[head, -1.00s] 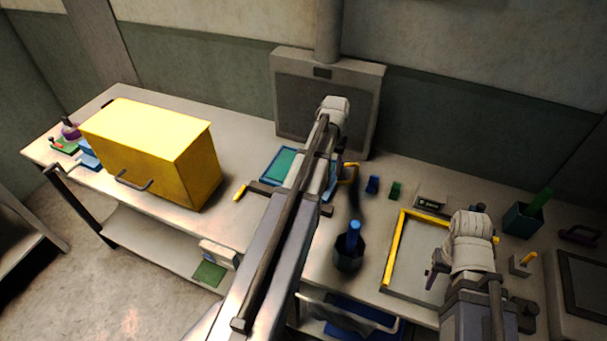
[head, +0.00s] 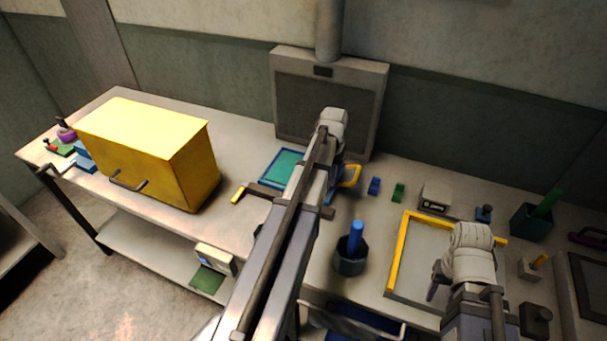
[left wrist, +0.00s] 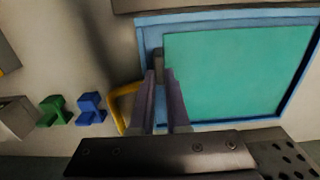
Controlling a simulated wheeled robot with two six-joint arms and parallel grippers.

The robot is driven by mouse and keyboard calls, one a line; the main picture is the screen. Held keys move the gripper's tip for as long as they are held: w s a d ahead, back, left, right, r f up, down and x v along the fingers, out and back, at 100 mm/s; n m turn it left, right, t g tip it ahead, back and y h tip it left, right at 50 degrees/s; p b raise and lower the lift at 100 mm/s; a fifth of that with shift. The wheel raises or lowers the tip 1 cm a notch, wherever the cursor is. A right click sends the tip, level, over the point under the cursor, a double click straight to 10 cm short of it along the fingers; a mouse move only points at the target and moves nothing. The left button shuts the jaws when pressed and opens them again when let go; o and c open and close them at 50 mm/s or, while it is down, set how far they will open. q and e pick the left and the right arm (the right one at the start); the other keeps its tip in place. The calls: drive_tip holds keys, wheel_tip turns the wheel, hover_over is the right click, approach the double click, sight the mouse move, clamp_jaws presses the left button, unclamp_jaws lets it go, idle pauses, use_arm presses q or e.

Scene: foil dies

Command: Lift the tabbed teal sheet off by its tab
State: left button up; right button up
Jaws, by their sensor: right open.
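The teal sheet (left wrist: 240,75) lies flat in a blue-rimmed tray (left wrist: 225,19) in the left wrist view. The head view shows the sheet's left part (head: 289,168); my left arm covers the rest. A small dark tab (left wrist: 158,64) stands at the sheet's left edge. My left gripper (left wrist: 160,76) has its two fingertips at this tab, one on each side in the picture. Whether they touch it is unclear. The head view hides these fingers. My right gripper (head: 436,290) is open, low over the yellow-edged tray, partly hidden by its wrist.
A yellow box (head: 185,165) stands left on the bench. A yellow handle (left wrist: 116,108), a blue block (left wrist: 91,107) and a green block (left wrist: 54,109) are beside the blue tray. A dark cup (head: 350,262) and a yellow-edged tray (head: 397,254) stand to the right.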

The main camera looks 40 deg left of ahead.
use_arm(q)
clamp_jaws()
idle(0.9)
use_arm(e)
drive_tip(key=shift+r, duration=0.1)
